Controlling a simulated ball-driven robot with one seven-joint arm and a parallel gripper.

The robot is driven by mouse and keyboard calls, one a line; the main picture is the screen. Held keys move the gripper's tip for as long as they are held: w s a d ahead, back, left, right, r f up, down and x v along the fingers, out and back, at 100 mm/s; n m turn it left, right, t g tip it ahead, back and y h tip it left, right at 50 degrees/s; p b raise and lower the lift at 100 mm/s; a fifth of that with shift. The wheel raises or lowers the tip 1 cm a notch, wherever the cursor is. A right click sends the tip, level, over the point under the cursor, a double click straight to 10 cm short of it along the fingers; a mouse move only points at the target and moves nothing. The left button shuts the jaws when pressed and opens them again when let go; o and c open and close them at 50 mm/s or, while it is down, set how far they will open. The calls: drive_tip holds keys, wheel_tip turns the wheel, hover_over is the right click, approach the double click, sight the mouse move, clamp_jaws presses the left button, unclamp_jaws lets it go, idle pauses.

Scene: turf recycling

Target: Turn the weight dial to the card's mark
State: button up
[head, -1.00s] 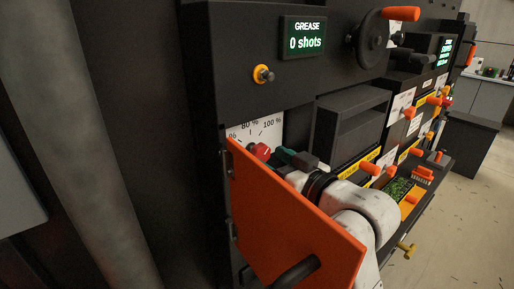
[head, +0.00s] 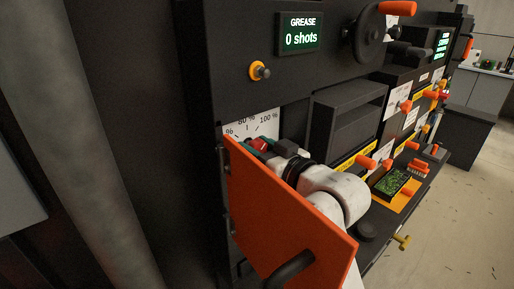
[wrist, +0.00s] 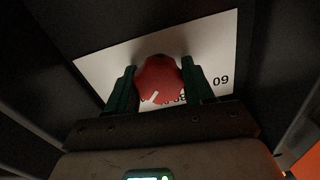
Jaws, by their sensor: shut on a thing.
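The red weight dial (wrist: 158,80) has a white pointer line and sits in front of a white scale plate (wrist: 105,66). In the wrist view my gripper (wrist: 160,84) has one green finger on each side of the dial and is shut on it. In the head view the dial (head: 259,145) shows only in part behind the open orange door and my gripper. The scale plate (head: 262,127) there reads 80 % and 100 %; its lower part is hidden. I cannot make out the card with the mark.
The open orange door (head: 285,215) stands beside my arm on the left. A GREASE display (head: 299,35) reads 0 shots above. Orange handles (head: 367,162) and a tray of green bits (head: 392,183) lie to the right. Open floor is at the far right.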

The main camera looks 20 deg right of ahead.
drive_tip(key=c, duration=0.4)
drive_tip(key=shift+o, duration=0.2)
drive_tip(key=shift+n+b, duration=0.5)
drive_tip(key=n+b, duration=0.2)
drive_tip(key=shift+f+n, duration=0.15)
drive_tip(key=shift+n, duration=0.15)
drive_tip(key=n+b, duration=0.4)
drive_tip(key=shift+n, duration=0.3)
drive_tip(key=n+b, duration=0.4)
drive_tip(key=n, duration=0.1)
drive_tip(key=shift+a, duration=0.1)
drive_tip(key=shift+a+n+b, duration=0.1)
drive_tip(key=shift+n+b, duration=1.35)
drive_tip(key=shift+n, duration=0.85)
